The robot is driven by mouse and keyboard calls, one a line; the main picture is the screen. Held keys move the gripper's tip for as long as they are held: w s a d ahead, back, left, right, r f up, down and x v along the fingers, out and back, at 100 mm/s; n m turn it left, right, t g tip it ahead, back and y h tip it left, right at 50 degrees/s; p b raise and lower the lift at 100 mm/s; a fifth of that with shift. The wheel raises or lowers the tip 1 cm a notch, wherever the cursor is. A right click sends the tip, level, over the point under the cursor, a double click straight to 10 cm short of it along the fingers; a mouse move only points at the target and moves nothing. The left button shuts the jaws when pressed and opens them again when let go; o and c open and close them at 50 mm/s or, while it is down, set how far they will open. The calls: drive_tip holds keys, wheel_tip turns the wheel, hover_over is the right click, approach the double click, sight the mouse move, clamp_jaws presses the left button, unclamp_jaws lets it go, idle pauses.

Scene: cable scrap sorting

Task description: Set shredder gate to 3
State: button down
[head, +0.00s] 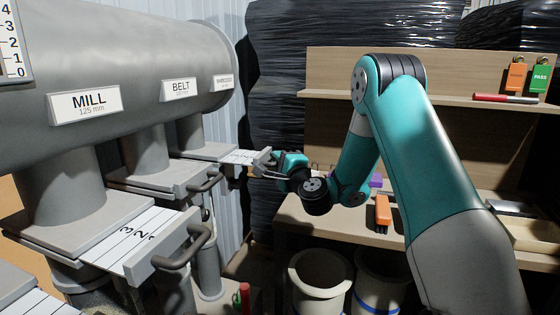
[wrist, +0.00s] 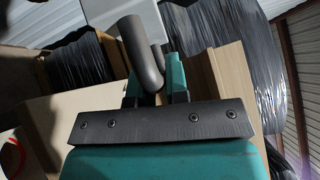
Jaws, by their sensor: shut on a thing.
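The shredder gate (head: 238,157) is the farthest of the three slide gates, under a small label (head: 222,83) too blurred to read surely. Its pale marked plate is partly drawn out; its numbers are too small to read. My gripper (head: 270,167) is at the gate's front end, shut on its handle. In the wrist view the dark grey handle (wrist: 142,55) stands between the teal fingers of my gripper (wrist: 156,82). The fingers hide part of the handle.
The mill gate (head: 135,238) is drawn out nearest, showing 3 and 2, with its handle (head: 186,248) sticking out. The belt gate (head: 165,180) sits between, seemingly pushed in. A bench (head: 335,224) stands right of my gripper, with bins (head: 320,275) below.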

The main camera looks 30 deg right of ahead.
drive_tip(key=shift+w+a+p, duration=0.4)
drive_tip(key=shift+w+p, duration=0.1)
drive_tip(key=shift+p, duration=0.1)
drive_tip(key=c, duration=1.1)
unclamp_jaws()
